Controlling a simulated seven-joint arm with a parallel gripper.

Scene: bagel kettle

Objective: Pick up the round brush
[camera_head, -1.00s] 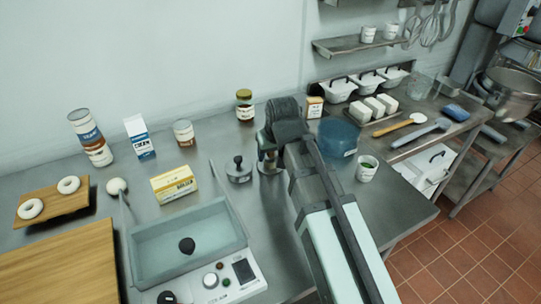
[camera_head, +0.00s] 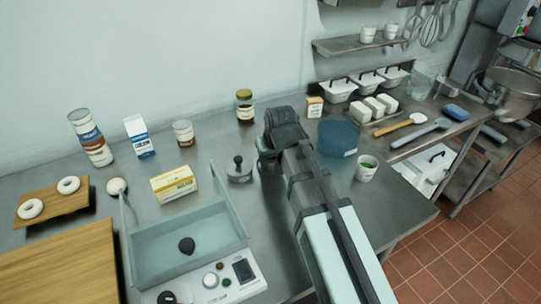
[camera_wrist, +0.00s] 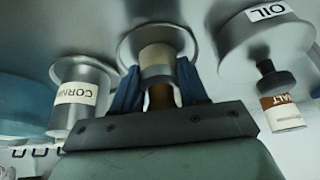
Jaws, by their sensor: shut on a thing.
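My gripper (camera_wrist: 158,92) is shut on a round brush (camera_wrist: 157,62), with a blue finger on either side. The brush has a pale tan round part and a brown part between the fingers. A round metal rim (camera_wrist: 128,44) shows behind it, and whether they touch is unclear. In the head view my gripper (camera_head: 268,158) is low over the steel table, right of the grey oil pot, and its wrist mostly hides the brush.
The oil pot (camera_head: 238,172) with a black knob stands close by; its label shows in the wrist view (camera_wrist: 266,14). A cornmeal can (camera_wrist: 80,95) is on the other side. The blue tub (camera_head: 338,137) and a white cup (camera_head: 366,170) are to the right. A yellow box (camera_head: 174,184) and basin (camera_head: 160,262) lie left.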

